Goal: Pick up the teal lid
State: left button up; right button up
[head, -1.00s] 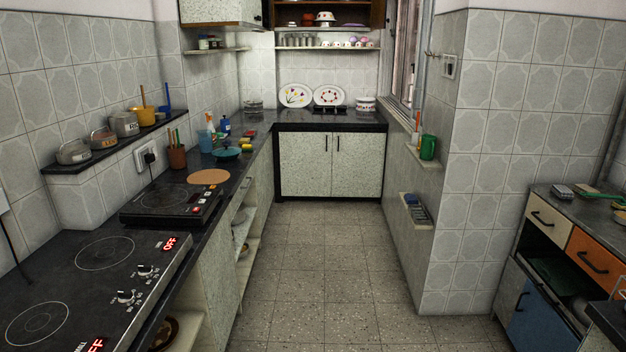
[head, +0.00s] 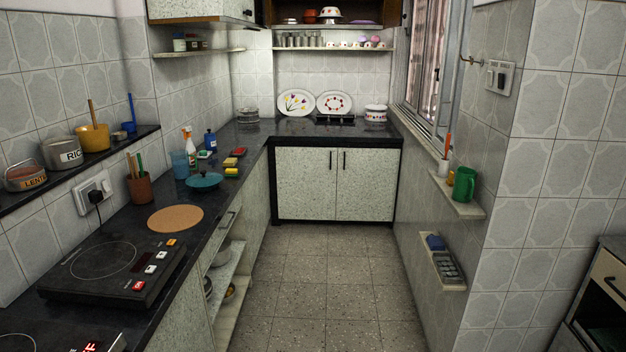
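The teal lid (head: 203,181) lies on the dark counter along the left wall, beyond a round cork mat (head: 175,218). It is round and shallow, with a small knob on top. A yellow block and a red block lie just beyond it to the right, and a blue container (head: 180,165) stands behind it to the left. Neither of my grippers is in the head view, so I cannot see their state.
The tiled floor (head: 318,290) is clear down the middle of the aisle. A black cooktop (head: 115,268) sits on the near left counter. Open shelves (head: 226,280) lie below the counter edge. Small wall ledges (head: 455,194) stick out on the right.

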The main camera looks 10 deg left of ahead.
aim_at(205, 179)
jog(key=i, duration=1.45)
jog(key=i+u, duration=0.25)
jog(key=i, duration=0.25)
jog(key=i+l+u, duration=0.25)
jog(key=i, duration=0.2)
jog(key=i+l+u, duration=0.25)
jog(key=i, duration=0.2)
jog(key=i+l+u, duration=0.7)
jog(key=i+l, duration=0.05)
jog(key=i, duration=0.05)
